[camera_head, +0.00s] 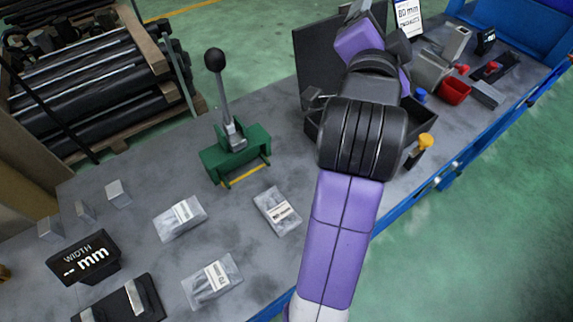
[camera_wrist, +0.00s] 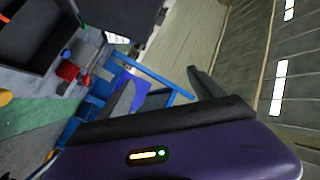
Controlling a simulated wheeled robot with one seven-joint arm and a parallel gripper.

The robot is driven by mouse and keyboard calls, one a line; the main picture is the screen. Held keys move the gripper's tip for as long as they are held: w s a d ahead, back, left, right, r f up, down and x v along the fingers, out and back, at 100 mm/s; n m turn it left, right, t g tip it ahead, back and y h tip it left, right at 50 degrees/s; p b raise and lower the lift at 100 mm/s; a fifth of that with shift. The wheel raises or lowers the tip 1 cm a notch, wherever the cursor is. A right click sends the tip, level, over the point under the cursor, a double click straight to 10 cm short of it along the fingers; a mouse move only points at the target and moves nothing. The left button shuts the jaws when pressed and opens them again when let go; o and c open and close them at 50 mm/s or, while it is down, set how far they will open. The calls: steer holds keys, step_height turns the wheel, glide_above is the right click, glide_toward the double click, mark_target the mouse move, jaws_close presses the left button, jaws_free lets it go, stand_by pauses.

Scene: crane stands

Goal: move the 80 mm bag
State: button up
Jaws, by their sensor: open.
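Three clear bags with white labels lie flat on the grey bench: a left one (camera_head: 180,218), a right one (camera_head: 277,211) and a front one (camera_head: 211,282). Their label print is too small to read, so I cannot tell which is the 80 mm bag. A sign reading 80 mm (camera_head: 408,16) stands at the back of the bench. My gripper (camera_wrist: 162,88) is open and empty in the wrist view, its fingers wide apart and pointing away from the bench. In the head view it is mostly hidden behind my arm, far from the bags.
A green press (camera_head: 236,158) with a black-knobbed lever stands behind the bags.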

step_height(320, 180, down, 6)
steer(key=a+m+g, duration=0.2)
steer(key=m+g, duration=0.2)
steer(key=m, duration=0.1)
steer(key=m+g+y+b, duration=0.1)
steer(key=m+g+y, duration=0.5)
steer(key=m+g, duration=0.6)
glide_above(287, 220)
steer(key=shift+n+g, duration=0.3)
steer(key=shift+g, duration=0.1)
step_height(287, 220, down, 13)
steer(key=shift+a+f, duration=0.1)
steer(key=shift+f, duration=3.9)
